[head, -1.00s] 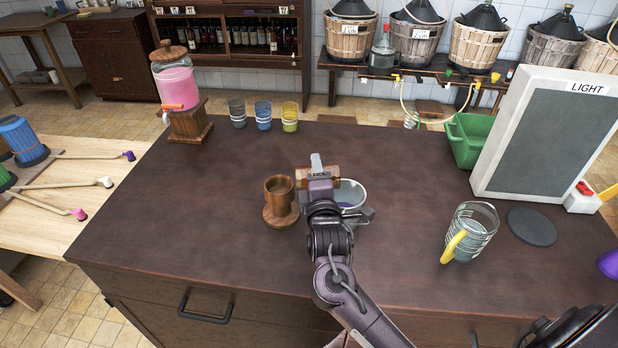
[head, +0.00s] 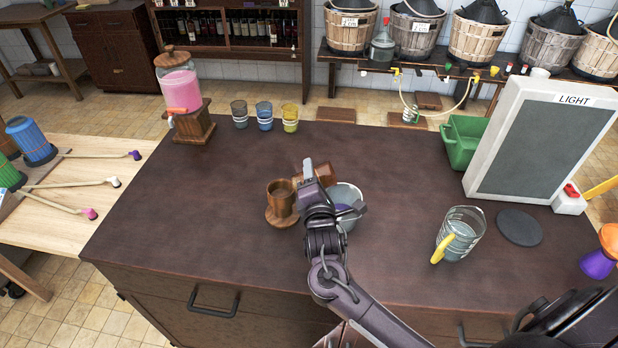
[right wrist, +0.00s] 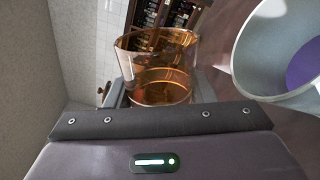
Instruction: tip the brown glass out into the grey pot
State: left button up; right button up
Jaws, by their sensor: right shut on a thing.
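My right gripper (head: 318,182) is shut on the brown glass (head: 326,173), a see-through amber tumbler. It holds the glass above the table, close by the far-left rim of the grey pot (head: 357,192). The glass also shows in the right wrist view (right wrist: 158,62), its mouth clear of the fingers. The room and pot look rolled in that view, so the glass seems tilted. Whether it holds anything is unclear. The grey pot stands on the table with purple inside, and its rim shows at right in the wrist view (right wrist: 240,60). My left gripper is out of view.
A wooden cup (head: 281,195) on a round wooden base stands just left of the pot. Several glasses (head: 264,115) and a pink dispenser (head: 179,85) stand at the back left. A jug (head: 462,235) and a LIGHT board (head: 540,140) are at right. The table's front left is clear.

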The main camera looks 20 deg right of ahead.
jog(key=n+p, duration=0.1)
jog(key=p, duration=0.1)
jog(key=r+n+p, duration=0.1)
jog(key=n+p, duration=0.1)
jog(key=p, duration=0.1)
jog(key=shift+r, duration=0.3)
jog(key=shift+n+p, duration=0.3)
jog(key=shift+p, duration=0.15)
jog(key=shift+f, duration=0.3)
jog(key=n+p, duration=0.2)
jog(key=r+n+p, duration=0.1)
jog(key=p, duration=0.1)
jog(key=shift+d, duration=0.25)
jog(key=shift+s+d+f+n+p, duration=0.15)
jog(key=shift+n+p, duration=0.2)
jog(key=shift+n, duration=0.35)
jog(key=shift+f, duration=0.15)
